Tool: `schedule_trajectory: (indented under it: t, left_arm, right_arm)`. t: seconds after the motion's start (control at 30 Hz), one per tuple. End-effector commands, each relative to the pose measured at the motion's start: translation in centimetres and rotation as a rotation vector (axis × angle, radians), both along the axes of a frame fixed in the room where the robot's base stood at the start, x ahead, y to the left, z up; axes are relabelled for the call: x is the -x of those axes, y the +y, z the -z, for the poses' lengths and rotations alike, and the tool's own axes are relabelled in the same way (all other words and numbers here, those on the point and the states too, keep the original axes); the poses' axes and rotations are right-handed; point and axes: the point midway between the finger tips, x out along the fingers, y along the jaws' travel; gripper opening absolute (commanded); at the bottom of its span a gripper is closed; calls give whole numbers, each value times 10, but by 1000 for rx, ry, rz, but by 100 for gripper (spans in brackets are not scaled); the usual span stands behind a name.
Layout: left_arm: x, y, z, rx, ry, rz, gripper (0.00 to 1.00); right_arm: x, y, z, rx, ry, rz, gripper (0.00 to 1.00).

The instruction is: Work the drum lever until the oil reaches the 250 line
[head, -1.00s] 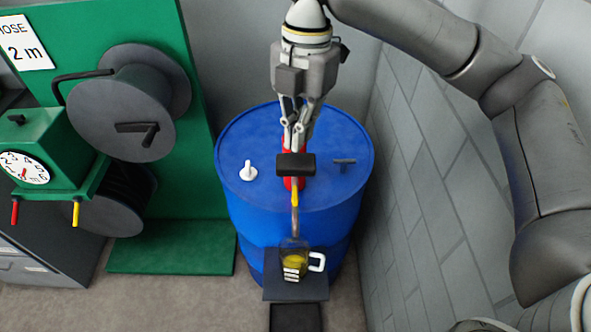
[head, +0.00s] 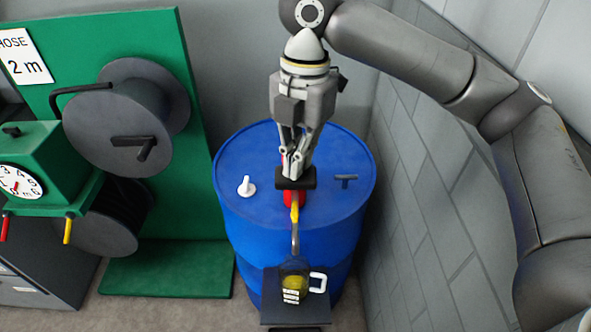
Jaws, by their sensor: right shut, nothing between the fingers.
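The blue drum (head: 240,215) stands upright in the middle of the head view. A red pump (head: 294,199) with a yellow and grey spout (head: 295,228) is on its top, toward the front. The black lever grip (head: 296,183) is over the pump, directly under my right gripper (head: 292,172). The right fingers are shut with nothing between them, at the lever's upper side. A clear jug (head: 294,284) with a white handle stands under the spout and holds yellow oil. Its white marks are too small to read. My left gripper is out of view.
The jug stands on a dark shelf (head: 272,308) in front of the drum. A white cap (head: 246,187) and a dark T-handle (head: 345,180) are on the drum top. A green hose-reel stand (head: 165,268) is at left, a grey block wall (head: 430,220) close at right.

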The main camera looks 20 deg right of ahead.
Motion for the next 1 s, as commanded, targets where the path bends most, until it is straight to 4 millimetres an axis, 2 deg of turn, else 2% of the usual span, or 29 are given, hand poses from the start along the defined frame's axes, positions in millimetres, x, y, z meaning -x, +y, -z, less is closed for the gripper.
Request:
schedule_trajectory:
  t: [0.23,0.47,0.73,1.0]
  left_arm:
    - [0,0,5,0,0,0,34]
    - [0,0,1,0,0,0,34]
    - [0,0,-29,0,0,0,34]
    - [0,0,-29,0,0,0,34]
  right_arm:
    - [0,-1,31,1,3,2,0]
    - [-1,-2,28,1,2,3,0]
    - [-17,-21,17,2,4,5,0]
    - [-20,-24,20,4,1,3,0]
